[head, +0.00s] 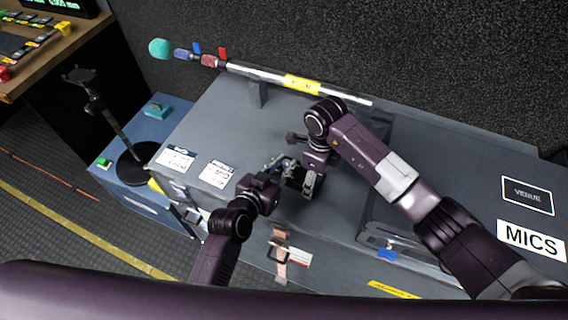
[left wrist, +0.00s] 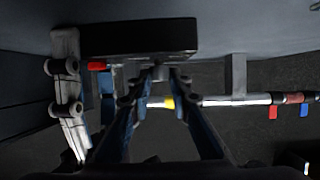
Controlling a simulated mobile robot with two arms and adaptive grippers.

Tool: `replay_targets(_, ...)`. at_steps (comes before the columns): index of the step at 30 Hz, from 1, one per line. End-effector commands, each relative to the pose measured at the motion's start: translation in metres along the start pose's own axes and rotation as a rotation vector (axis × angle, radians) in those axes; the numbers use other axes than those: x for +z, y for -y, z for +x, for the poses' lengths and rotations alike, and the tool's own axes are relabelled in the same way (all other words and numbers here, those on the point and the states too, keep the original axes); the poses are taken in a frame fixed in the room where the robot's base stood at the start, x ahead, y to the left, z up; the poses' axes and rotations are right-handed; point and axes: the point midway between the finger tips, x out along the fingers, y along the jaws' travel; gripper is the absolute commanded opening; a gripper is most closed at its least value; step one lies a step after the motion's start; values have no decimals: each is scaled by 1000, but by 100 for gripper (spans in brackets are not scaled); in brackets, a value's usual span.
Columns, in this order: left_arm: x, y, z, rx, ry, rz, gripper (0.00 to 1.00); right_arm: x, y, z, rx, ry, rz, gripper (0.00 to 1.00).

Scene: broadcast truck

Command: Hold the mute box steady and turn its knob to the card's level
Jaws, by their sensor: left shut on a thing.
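The mute box (left wrist: 138,38) is a small black box seen at the top of the left wrist view. In the head view the dark box (head: 296,177) is mostly hidden between my two grippers. My left gripper (head: 279,167) is shut on it, its two fingers meeting the box's edge in the left wrist view (left wrist: 158,76). My right gripper (head: 311,184) is close to the box from the other side; its linkage (left wrist: 66,90) shows beside the box's left end. Its fingertips are unclear. Two printed white cards (head: 217,174) (head: 176,158) lie on the case top. The knob is hidden.
A boom pole (head: 300,84) with a teal-tipped microphone (head: 160,48) lies along the back of the grey case (head: 222,118). A black stand (head: 118,130) is at left. A VENUE sign (head: 528,195) and MICS label (head: 531,239) are at right. Open case top lies behind the grippers.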

Motion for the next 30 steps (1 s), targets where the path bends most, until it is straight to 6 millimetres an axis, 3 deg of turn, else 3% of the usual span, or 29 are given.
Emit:
replay_targets(5,3,0,0,1,6,1,36,2,-1,-1,0,4,-3,21)
replay_targets(17,2,0,-9,0,2,1,36,1,0,-1,-1,2,0,21)
replay_targets(30,2,0,-94,2,5,2,36,0,0,0,-1,1,0,21)
